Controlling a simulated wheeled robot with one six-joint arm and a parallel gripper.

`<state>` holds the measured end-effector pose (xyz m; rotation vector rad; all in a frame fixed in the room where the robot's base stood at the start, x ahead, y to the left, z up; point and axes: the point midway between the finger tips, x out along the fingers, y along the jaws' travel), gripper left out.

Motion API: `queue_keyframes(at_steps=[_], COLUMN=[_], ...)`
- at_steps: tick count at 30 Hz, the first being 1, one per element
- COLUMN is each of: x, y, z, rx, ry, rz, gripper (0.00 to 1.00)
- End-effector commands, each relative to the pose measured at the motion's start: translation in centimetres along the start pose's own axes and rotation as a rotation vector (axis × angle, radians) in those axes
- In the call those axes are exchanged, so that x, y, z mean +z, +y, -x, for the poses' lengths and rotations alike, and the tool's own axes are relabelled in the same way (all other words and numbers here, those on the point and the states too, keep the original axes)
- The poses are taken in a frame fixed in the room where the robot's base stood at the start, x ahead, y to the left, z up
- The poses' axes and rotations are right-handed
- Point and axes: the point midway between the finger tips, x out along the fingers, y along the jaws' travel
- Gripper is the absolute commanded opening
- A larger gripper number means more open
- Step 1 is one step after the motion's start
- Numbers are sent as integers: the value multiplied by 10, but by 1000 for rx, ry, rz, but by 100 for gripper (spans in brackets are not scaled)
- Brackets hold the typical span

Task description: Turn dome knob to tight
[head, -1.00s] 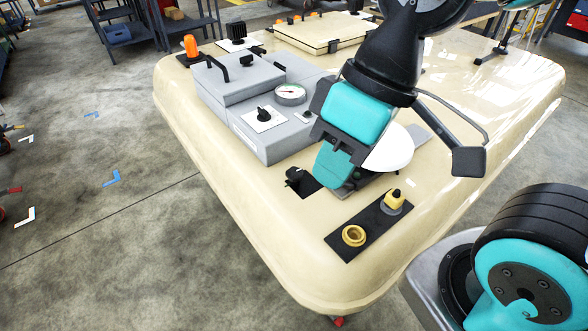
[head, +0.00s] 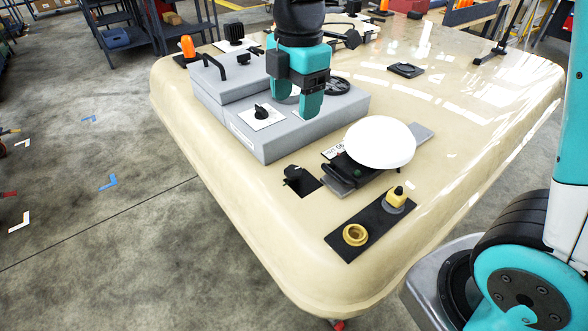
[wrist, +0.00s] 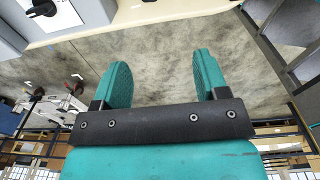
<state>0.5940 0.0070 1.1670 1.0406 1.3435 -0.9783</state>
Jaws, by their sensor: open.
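A white dome (head: 380,142) sits on a dark mount (head: 346,180) on the cream trolley top, right of the grey box. A small dark part with a green spot shows at the dome's left lower edge; I cannot tell clearly whether it is the dome knob.
The grey box (head: 310,132) carries a black rotary knob (head: 262,112) on a white plate and black handles. A black plate (head: 371,226) with yellow fittings lies in front of the dome. A black latch (head: 293,173) stands beside a dark opening. An orange beacon (head: 188,46) stands behind left.

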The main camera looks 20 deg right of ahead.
Motion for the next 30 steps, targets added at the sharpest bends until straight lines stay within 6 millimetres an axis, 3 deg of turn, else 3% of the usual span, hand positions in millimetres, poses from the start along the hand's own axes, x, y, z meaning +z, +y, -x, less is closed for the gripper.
queue_keyframes(at_steps=[4,11,30], x=[10,14,18], y=[18,21,17], z=[-10,-27,-162], rx=[-19,-27,-27], ry=[-29,-35,-34], rz=[144,185,183], gripper=[67,67,67])
